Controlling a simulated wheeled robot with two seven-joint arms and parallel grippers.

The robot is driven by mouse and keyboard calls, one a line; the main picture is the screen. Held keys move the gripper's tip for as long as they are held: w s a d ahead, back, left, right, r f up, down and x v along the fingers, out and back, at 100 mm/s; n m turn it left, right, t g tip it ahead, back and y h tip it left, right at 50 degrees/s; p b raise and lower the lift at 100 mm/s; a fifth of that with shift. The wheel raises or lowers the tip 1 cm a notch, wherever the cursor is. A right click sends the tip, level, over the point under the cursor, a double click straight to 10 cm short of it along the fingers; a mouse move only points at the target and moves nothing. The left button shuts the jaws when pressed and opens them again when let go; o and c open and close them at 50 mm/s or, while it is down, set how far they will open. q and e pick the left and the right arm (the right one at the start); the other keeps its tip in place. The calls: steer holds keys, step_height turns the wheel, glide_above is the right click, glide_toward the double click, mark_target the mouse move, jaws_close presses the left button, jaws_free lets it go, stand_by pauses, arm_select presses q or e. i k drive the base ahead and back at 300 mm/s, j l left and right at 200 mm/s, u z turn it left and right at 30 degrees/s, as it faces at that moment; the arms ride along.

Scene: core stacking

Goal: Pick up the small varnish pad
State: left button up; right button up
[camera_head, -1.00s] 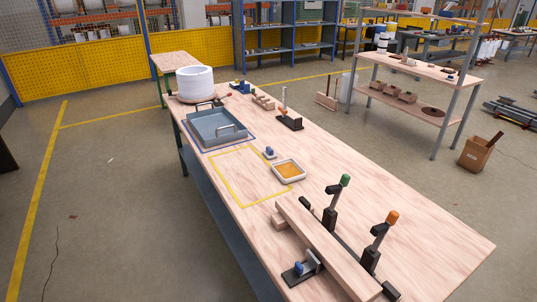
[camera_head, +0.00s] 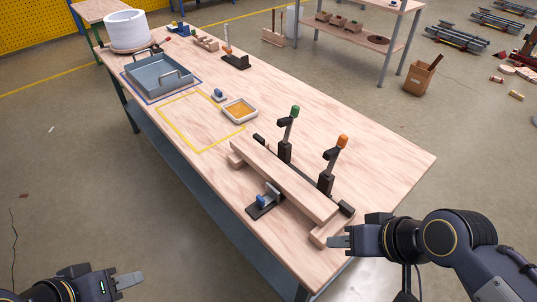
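The small varnish pad (camera_head: 218,95), with a blue top on a pale base, appears to sit on the table just left of a shallow white tray (camera_head: 240,110) of amber varnish. My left gripper (camera_head: 130,280) is at the bottom left, beyond the table's near side and far from the pad. My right gripper (camera_head: 339,242) is at the near right end of the table, beside the end of the clamped wooden pieces. Both grippers are seen side-on, so their opening does not show. Nothing is visible in either.
Wooden bars (camera_head: 285,182) lie in a fixture with a green-topped clamp (camera_head: 290,130) and an orange-topped clamp (camera_head: 332,165). A grey-blue tray (camera_head: 158,75) and a white cylinder (camera_head: 128,30) stand farther back. The yellow-outlined area (camera_head: 165,124) is clear.

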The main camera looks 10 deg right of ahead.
mark_target(218, 95)
steer(key=i+j+z, duration=0.15)
steer(key=j, duration=0.55)
steer(key=j+z, duration=0.1)
steer(key=j, duration=0.6)
steer(key=i+j+z, duration=0.15)
steer(key=i+j, duration=0.25)
steer(key=i+j+z, duration=0.2)
steer(key=i+j, duration=0.25)
steer(key=i+j+z, duration=0.15)
steer(key=i+j, duration=0.3)
steer(key=i+j+z, duration=0.15)
steer(key=i+j, duration=0.2)
steer(key=j, duration=0.25)
steer(key=i+j, duration=0.4)
steer(key=i, duration=0.15)
steer(key=l+z, duration=0.05)
